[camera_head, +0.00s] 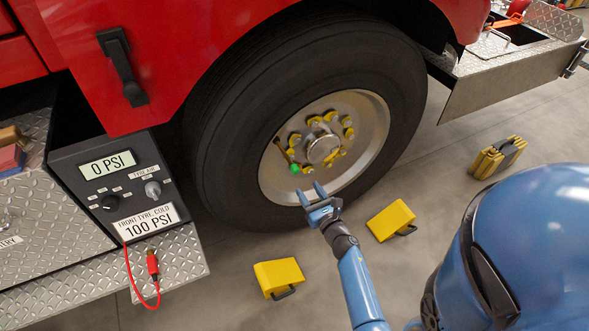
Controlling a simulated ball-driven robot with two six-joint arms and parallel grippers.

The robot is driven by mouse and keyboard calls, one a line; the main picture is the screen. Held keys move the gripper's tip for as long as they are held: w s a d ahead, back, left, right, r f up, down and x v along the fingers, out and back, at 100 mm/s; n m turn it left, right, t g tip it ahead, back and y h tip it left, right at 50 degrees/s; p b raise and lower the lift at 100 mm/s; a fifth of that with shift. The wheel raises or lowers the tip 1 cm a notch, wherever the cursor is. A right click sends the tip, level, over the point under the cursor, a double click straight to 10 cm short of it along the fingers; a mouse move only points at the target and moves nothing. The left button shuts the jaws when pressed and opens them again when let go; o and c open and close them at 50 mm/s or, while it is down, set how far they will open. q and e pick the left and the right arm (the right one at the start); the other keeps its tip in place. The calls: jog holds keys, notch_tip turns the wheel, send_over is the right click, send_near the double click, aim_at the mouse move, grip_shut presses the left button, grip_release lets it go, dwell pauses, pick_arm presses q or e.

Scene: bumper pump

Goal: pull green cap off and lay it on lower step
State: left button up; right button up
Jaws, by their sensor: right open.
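The small green cap (294,169) sits on the end of the valve stem at the lower left of the silver wheel hub (323,148). My right gripper (314,193) is open and empty, with its fingers pointing up at the wheel just below and right of the cap. In the picture a small gap shows between the fingers and the cap. The lower step (190,262) is the diamond-plate ledge at the lower left, under the gauge panel (118,188). My left gripper is out of view.
A red hose (130,275) with a red connector (152,262) hangs from the panel over the step. Two yellow chocks (279,277) (390,219) lie on the floor near the tyre (222,150). A yellow folded item (497,157) lies farther right.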

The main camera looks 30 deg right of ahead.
aim_at(297, 173)
jog(key=shift+w, duration=0.1)
jog(key=shift+w+b, duration=1.1)
jog(key=shift+w, duration=3.3)
jog(key=shift+c, duration=0.3)
grip_shut()
jog(key=shift+s, duration=0.1)
jog(key=shift+s+p, duration=0.3)
jog(key=shift+s, duration=2.6)
